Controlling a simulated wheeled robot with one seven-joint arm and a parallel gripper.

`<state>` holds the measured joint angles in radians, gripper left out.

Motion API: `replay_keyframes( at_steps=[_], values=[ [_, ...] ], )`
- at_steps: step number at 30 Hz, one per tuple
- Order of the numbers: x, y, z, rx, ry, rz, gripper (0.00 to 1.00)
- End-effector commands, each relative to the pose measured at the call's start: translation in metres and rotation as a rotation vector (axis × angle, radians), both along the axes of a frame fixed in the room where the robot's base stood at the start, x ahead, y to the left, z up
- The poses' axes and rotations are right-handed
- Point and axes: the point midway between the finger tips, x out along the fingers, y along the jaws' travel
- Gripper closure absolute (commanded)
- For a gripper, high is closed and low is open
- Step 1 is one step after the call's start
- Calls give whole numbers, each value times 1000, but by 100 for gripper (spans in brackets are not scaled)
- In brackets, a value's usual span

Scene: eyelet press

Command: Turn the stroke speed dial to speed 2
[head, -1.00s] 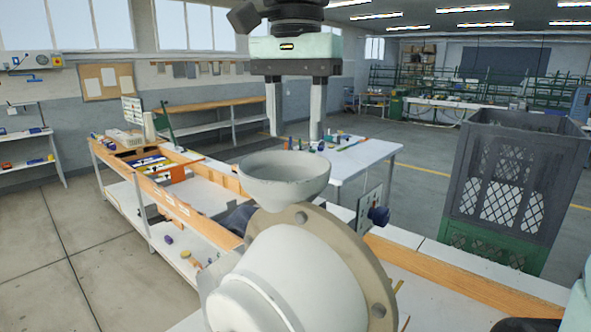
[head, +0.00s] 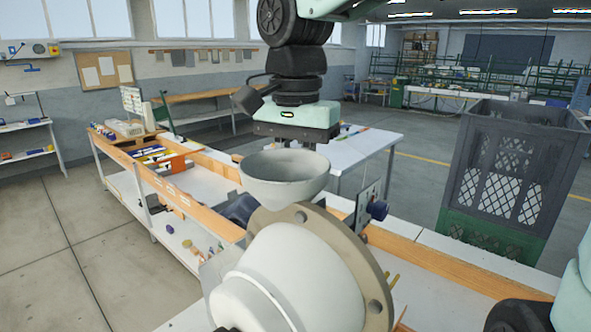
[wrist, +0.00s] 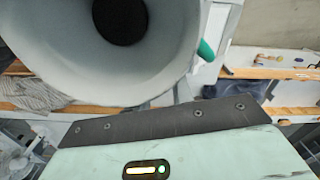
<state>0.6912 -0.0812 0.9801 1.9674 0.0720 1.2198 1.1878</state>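The dial looks to be the dark blue knob (head: 378,210) on a small upright plate (head: 366,204), right of the press's pale hopper bowl (head: 285,178). Its markings and setting are too small to read. My gripper (head: 296,146) hangs above and behind the bowl, left of and higher than the knob, and apart from it. Its fingers are mostly hidden by the bowl rim, so their opening does not show. In the wrist view the bowl (wrist: 165,60) fills the upper left above my gripper's body, and neither fingertips nor knob can be made out.
The press's large white round housing (head: 290,270) with a tan flange stands in front. A dark crate on a green one (head: 510,170) stands at the right. A long bench with an orange edge (head: 440,265) runs behind the press. A white table (head: 350,155) stands farther back.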

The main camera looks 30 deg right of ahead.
Motion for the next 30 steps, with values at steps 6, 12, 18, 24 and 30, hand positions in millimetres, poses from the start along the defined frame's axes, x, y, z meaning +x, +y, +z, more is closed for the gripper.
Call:
replay_keyframes(
  at_steps=[6, 12, 18, 24, 30],
  values=[
    [0, 1, 0, 0, 0, 24, 99],
    [0, 1, 1, -1, 1, 127, 99],
    [0, 0, 1, 0, 0, 141, 99],
    [0, 0, 1, 0, 0, 140, 55],
    [0, 0, 0, 0, 0, 140, 55]
  ],
)
